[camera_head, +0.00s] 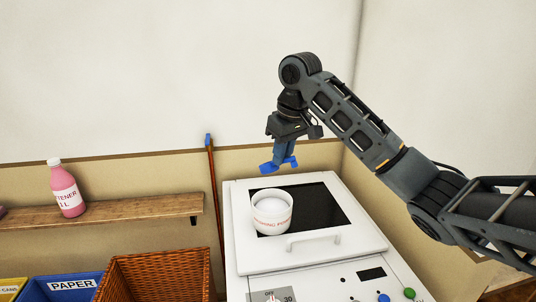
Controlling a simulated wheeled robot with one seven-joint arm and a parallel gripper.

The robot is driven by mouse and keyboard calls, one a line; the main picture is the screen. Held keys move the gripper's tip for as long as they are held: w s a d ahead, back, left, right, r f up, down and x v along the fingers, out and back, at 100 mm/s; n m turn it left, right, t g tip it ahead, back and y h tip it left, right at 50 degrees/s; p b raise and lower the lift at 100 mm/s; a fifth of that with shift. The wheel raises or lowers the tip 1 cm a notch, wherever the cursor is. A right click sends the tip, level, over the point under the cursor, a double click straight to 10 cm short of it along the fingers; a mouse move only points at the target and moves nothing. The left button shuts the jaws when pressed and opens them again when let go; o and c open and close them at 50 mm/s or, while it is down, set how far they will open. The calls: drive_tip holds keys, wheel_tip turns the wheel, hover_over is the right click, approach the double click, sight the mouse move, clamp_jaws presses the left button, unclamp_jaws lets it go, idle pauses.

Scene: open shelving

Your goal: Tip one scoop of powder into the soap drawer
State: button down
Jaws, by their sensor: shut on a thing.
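My gripper (283,143) points down and is shut on a blue scoop (278,165). It holds the scoop in the air, above and slightly behind the white tub in the picture. I cannot tell whether powder is in the scoop. The tub (272,221) has red lettering and pale powder (271,206) inside. It stands upright on the white machine (342,262), partly over its dark panel (325,205). I cannot make out an open soap drawer in this view.
A wooden shelf (130,211) on the left bears a pink bottle (66,188). Below are a wicker basket (160,273) and a blue PAPER bin (65,287). A thin pole (214,185) stands beside the machine.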

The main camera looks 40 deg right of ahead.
drive_tip(key=shift+s+f+b+x, duration=0.1)
drive_tip(key=shift+s+b+x, duration=0.35)
drive_tip(key=shift+x, duration=1.35)
drive_tip(key=shift+s+f+b+x, duration=0.1)
drive_tip(key=shift+s+b+x, duration=0.4)
drive_tip(key=shift+x, duration=1.25)
drive_tip(key=shift+s+f+b+x, duration=0.15)
drive_tip(key=shift+b+x, duration=0.55)
drive_tip(key=shift+x, duration=1.1)
drive_tip(key=shift+a+r, duration=0.1)
drive_tip(key=shift+r, duration=0.05)
drive_tip(key=shift+w+r+p+v, duration=0.1)
drive_tip(key=shift+w+p+v, duration=0.35)
drive_tip(key=shift+v, duration=1.15)
drive_tip(key=shift+w+r+p+v, duration=0.2)
drive_tip(key=shift+p+v, duration=0.45)
drive_tip(key=shift+v, duration=1)
drive_tip(key=shift+w+f+p+v, duration=0.1)
drive_tip(key=shift+w+p+v, duration=0.35)
drive_tip(key=shift+v, duration=1.15)
drive_tip(key=shift+s, duration=0.1)
